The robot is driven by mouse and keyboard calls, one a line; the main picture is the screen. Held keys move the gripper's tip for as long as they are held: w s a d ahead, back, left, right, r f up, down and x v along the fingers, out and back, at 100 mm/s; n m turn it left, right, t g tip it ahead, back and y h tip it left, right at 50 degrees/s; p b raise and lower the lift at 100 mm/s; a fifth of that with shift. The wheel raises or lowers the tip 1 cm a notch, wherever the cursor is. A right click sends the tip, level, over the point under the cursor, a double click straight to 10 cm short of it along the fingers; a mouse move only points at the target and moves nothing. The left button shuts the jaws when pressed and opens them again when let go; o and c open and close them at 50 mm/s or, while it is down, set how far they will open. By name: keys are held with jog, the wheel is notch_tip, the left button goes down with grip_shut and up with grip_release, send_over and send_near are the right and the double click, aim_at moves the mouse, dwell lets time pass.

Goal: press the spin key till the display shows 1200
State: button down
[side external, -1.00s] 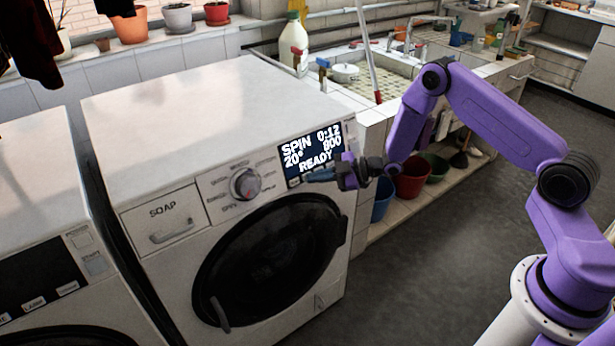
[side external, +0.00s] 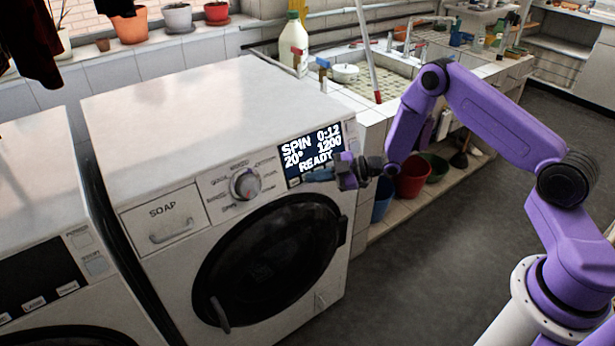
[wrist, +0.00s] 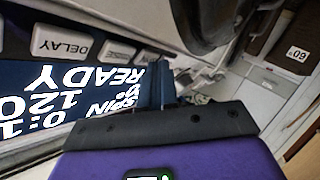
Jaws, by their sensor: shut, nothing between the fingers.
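The washing machine's display (side external: 311,151) reads SPIN, 0:12, 20°, 1200 and READY. It also shows upside down in the wrist view (wrist: 85,95), where my gripper covers part of it. My gripper (side external: 312,177) is shut and empty, with its fingertips at the panel just below the display. In the wrist view, the DELAY key (wrist: 62,42) and another light key (wrist: 118,50) sit in a row beside the display. The spin key cannot be made out; it may be behind my fingers. I cannot tell whether the fingertips touch a key.
The programme knob (side external: 245,184) and the soap drawer (side external: 164,219) are left of the display. The round dark door (side external: 268,255) lies below. A second machine (side external: 50,270) stands at the left. A tiled sink (side external: 385,72) and buckets (side external: 411,180) are behind my arm.

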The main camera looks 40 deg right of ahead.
jog(key=shift+s+r, duration=0.2)
jog(key=shift+s, duration=0.45)
jog(key=shift+s+r, duration=0.25)
jog(key=shift+s, duration=0.55)
jog(key=shift+s+r, duration=0.3)
jog(key=shift+s, duration=0.45)
jog(key=shift+s+r, duration=0.25)
jog(key=shift+s, duration=0.55)
jog(key=s+a+r+m+g+h, duration=0.2)
jog(key=s+a+r+g+h, duration=0.2)
jog(key=s+a+r+h, duration=0.45)
jog(key=s+d+r+g, duration=0.2)
jog(key=s+d+r, duration=0.1)
jog(key=s, duration=0.6)
jog(key=s+d+r+m+g+h, duration=0.1)
jog(key=s+d+r, duration=0.2)
jog(key=s, duration=0.6)
jog(key=s+d+r+m+g+h, duration=0.1)
jog(key=s+d+r+g, duration=0.1)
jog(key=s, duration=0.7)
jog(key=shift+s+d+r+g, duration=0.2)
jog(key=shift+d+r+g, duration=0.15)
jog(key=shift+d, duration=0.25)
